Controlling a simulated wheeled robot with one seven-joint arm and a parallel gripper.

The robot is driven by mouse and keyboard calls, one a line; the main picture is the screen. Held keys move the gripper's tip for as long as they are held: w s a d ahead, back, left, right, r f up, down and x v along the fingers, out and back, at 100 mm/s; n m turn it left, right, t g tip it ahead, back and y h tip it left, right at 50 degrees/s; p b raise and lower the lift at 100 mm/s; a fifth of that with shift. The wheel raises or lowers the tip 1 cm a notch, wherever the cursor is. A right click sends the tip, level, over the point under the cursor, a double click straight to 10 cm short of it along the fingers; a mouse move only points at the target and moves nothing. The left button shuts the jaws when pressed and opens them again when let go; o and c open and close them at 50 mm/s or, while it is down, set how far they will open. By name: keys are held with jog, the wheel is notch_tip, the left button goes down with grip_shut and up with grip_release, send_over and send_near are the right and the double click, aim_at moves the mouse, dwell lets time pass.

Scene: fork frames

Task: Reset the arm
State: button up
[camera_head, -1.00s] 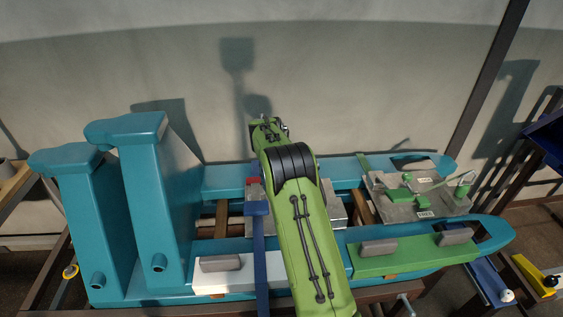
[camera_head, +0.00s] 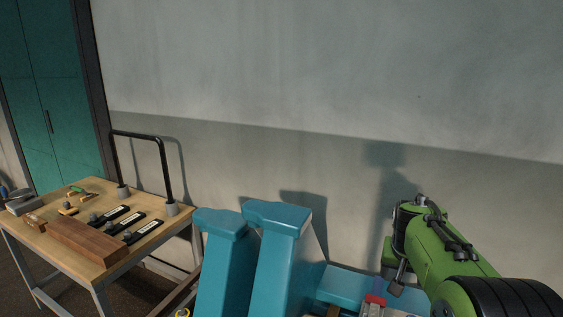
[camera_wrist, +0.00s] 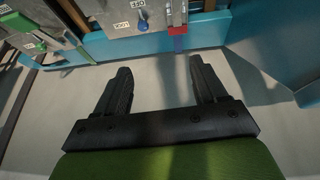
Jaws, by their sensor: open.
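My green arm reaches up from the lower right in the head view. My gripper shows in the wrist view (camera_wrist: 158,92) with two black fingers spread wide apart and nothing between them. In the wrist view the fingers point toward the blue machine bed (camera_wrist: 155,38), apart from it as far as I can tell. In the head view the fingertips are not clearly visible.
Two tall blue machine columns (camera_head: 277,262) stand left of my arm, close by. A wooden table (camera_head: 152,238) at the left holds a wooden block (camera_head: 88,240) and several tools. A grey metal block (camera_wrist: 130,18) sits on the bed. The wall above is clear.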

jog(key=s+a+r+n+t+y+p, duration=0.1)
jog(key=s+a+r+p, duration=0.1)
jog(key=s+a+r, duration=0.4)
jog(key=s+a+r+n+p, duration=0.2)
jog(key=s+r, duration=0.2)
jog(key=s, duration=0.5)
jog(key=s+a+f+n+y+p, duration=0.1)
jog(key=s+a, duration=0.3)
jog(key=s, duration=0.9)
jog(key=shift+s+a+n+t+y+p, duration=0.3)
jog(key=shift+a+n+p, duration=0.15)
jog(key=shift+p, duration=0.35)
jog(key=shift+d, duration=0.1)
